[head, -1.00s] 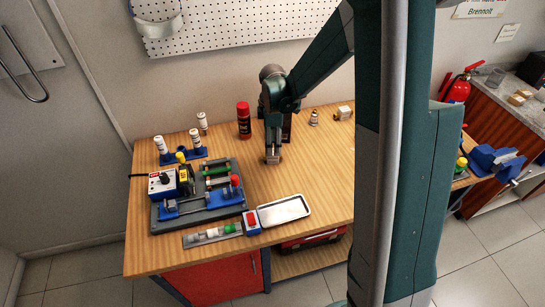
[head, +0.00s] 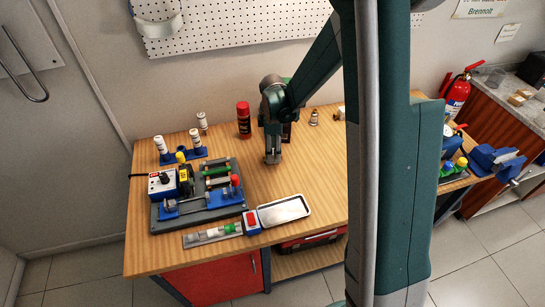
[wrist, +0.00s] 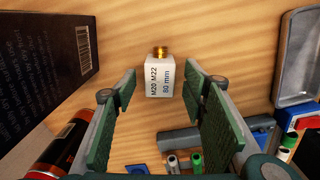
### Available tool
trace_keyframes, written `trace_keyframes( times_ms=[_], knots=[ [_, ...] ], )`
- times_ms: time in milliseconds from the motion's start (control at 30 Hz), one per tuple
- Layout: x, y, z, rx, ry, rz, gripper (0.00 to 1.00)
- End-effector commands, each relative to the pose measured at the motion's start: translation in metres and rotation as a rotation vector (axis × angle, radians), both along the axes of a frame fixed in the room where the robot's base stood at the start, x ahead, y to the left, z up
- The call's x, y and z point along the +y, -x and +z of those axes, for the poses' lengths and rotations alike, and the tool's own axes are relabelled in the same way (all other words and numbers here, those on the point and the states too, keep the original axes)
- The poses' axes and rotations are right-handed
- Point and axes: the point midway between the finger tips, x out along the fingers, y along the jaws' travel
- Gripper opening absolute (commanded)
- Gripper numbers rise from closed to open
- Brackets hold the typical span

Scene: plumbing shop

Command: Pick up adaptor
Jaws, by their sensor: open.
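In the wrist view, a small white block labelled "M20 M22 80 mm" with a brass threaded end (wrist: 160,74) lies on the wooden bench; it looks like the adaptor. My gripper (wrist: 158,84) is open, with its two green-padded fingers on either side of the block's line and a gap to it on both sides. I cannot tell the height of the fingertips above the bench. In the head view my gripper (head: 273,158) points down over the middle of the bench (head: 318,170), and the block cannot be made out there.
A dark box with a barcode (wrist: 45,45) and a red can (head: 244,120) stand near my gripper. A blue-and-grey fixture (head: 200,205) is at left, a metal tray (head: 284,211) in front. A small brass-and-white fitting (head: 314,118) stands behind.

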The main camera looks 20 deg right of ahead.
Motion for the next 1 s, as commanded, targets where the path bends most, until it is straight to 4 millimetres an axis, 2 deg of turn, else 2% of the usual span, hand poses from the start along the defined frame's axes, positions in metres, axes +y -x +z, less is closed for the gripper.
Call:
trace_keyframes(
  times_ms=[200,400,1000],
  knots=[
    [0.000,-0.001,-0.022,0.000,0.000,0.000,0.43],
    [0.000,-0.001,-0.034,0.000,0.000,0.000,0.43],
    [0.000,0.000,-0.036,0.000,0.000,0.000,0.43]
  ],
)
